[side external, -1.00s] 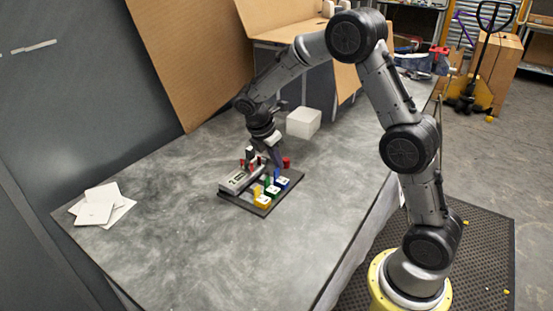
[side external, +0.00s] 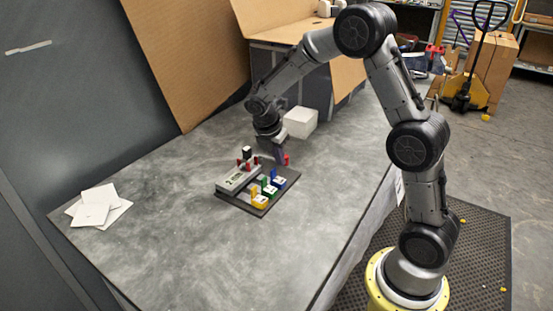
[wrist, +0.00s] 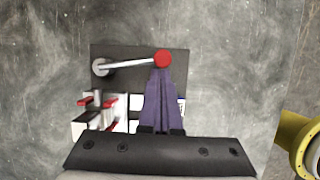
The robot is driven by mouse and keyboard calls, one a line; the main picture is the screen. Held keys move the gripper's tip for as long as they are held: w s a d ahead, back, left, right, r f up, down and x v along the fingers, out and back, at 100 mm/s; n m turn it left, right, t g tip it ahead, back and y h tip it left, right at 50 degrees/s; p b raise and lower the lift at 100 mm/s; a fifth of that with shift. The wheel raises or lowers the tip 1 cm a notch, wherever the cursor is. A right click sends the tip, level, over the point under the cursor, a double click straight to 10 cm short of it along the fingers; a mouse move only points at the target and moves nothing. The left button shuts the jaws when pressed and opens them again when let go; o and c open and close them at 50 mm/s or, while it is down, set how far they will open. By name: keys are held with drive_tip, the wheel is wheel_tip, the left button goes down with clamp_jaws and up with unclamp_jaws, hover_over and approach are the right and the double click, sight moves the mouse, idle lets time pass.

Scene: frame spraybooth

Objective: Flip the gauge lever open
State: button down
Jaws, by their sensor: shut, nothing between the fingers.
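The lever is a silver rod (wrist: 132,63) with a red knob (wrist: 162,58) at its right end and a round grey pivot (wrist: 101,67) at its left end, in the wrist view. It lies across the far edge of a dark board (wrist: 178,58). In the side external view the red knob (side external: 287,159) stands at the board's far side, and the rod is hard to make out. My gripper's purple fingers (wrist: 161,72) are shut and empty. Their tips are right at the knob's near side; I cannot tell whether they touch. The fingers also show beside the knob in the side view (side external: 281,158).
A white block (side external: 300,122) stands behind. White sheets (side external: 97,206) lie left. The grey table is otherwise clear.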

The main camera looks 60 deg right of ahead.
drive_tip(key=d+n+t, duration=0.1)
drive_tip(key=d+n, duration=0.1)
drive_tip(key=n, duration=0.1)
drive_tip(key=shift+d+n, duration=0.3)
drive_tip(key=shift+d, duration=0.1)
drive_tip(key=d+n, duration=0.1)
drive_tip(key=d+n+t, duration=0.1)
drive_tip(key=n, duration=0.1)
drive_tip(key=shift+w+d+y, duration=0.15)
drive_tip(key=shift+w+y, duration=0.15)
drive_tip(key=shift+y, duration=0.1)
drive_tip(key=shift+w+d, duration=0.55)
drive_tip(key=shift+d, duration=0.2)
drive_tip(key=v, duration=1)
drive_tip(key=shift+s+d, duration=0.3)
drive_tip(key=shift+s, duration=0.1)
